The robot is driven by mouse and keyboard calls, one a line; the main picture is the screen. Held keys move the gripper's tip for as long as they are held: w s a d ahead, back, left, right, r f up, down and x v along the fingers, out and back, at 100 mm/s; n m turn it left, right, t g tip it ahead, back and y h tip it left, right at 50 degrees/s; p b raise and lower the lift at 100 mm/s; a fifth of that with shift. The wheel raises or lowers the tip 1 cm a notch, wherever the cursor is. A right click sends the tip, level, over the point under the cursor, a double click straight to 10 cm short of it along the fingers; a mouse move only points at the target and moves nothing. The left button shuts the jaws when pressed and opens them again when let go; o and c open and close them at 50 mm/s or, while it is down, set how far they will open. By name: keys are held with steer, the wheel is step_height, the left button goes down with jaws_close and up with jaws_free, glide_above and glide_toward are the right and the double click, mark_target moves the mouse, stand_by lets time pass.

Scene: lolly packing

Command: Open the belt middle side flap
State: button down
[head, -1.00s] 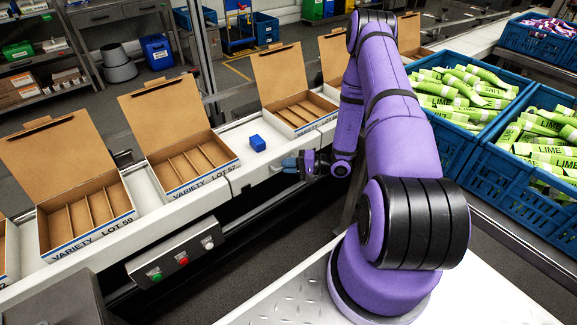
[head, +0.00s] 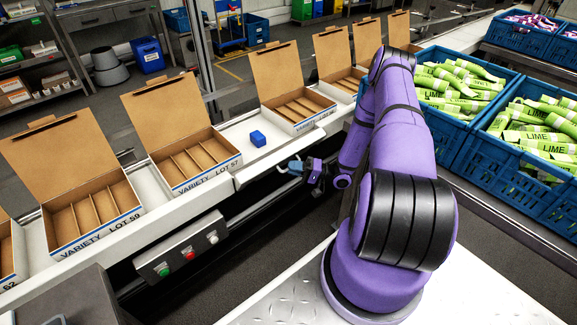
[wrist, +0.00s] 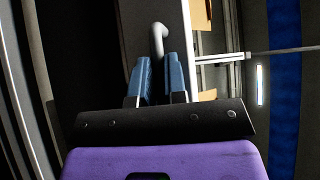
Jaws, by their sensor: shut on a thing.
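The belt's side (head: 285,152) runs below the boxes in the head view, with a dark strip under its pale edge. My gripper (head: 292,166) is low in front of its middle stretch, a little apart from the pale edge. In the wrist view a grey bent handle (wrist: 157,38) stands on a dark panel (wrist: 135,30), which looks like the flap. My gripper's blue fingers (wrist: 160,78) are shut on this handle. How far the flap is tilted is hard to tell; in the head view my gripper and arm partly hide it.
A control box with buttons (head: 182,255) is fixed at the front left. Blue crates (head: 470,160) of lime packs stand at the right.

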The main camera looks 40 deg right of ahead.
steer(key=shift+s+d+f+n+y, duration=0.15)
steer(key=shift+f+n+y, duration=0.45)
steer(key=shift+f, duration=0.3)
steer(key=shift+s+a+f+n+y, duration=0.1)
steer(key=shift+f+n+y, duration=0.3)
steer(key=shift+f+n, duration=0.4)
steer(key=shift+s+d+f+n+y, duration=0.15)
steer(key=shift+f+n+y, duration=0.35)
steer(key=shift+f, duration=0.55)
steer(key=shift+a+f, duration=0.1)
steer(key=shift+f, duration=0.05)
steer(key=c, duration=1.2)
jaws_free()
steer(key=shift+w, duration=0.1)
steer(key=shift+o, duration=0.2)
steer(key=v, duration=0.7)
steer(key=shift+s+f, duration=0.2)
